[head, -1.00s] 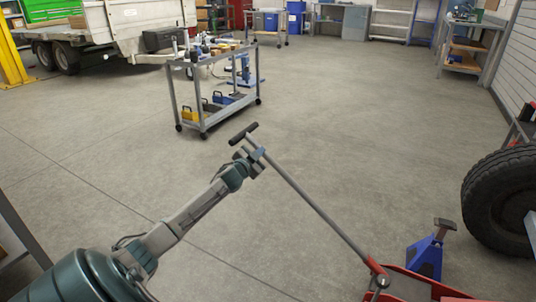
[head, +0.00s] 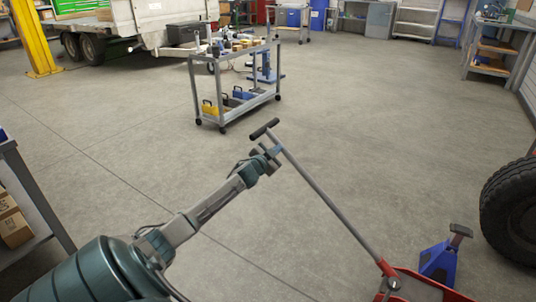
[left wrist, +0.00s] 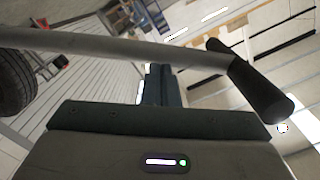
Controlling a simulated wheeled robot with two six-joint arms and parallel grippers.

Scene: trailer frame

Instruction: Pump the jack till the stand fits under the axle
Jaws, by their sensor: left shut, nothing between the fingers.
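The red floor jack (head: 425,288) is at the bottom right, partly cut off by the frame. Its long grey handle (head: 325,200) leans up and left to a black T-grip (head: 265,128). My left gripper (head: 272,152) is shut and empty, right by the handle just below the T-grip. In the left wrist view the handle (left wrist: 130,47) crosses in front of the gripper, with the black grip (left wrist: 255,85) at right. Whether they touch is unclear. The blue jack stand (head: 438,262) stands upright beside the jack, near a tyre (head: 515,210). The axle and my right gripper are not in view.
A grey tool cart (head: 238,85) stands beyond the handle. A white trailer (head: 150,25) and a yellow post (head: 35,40) are at the back left. A shelf with boxes (head: 15,225) is at the left edge. The middle floor is clear.

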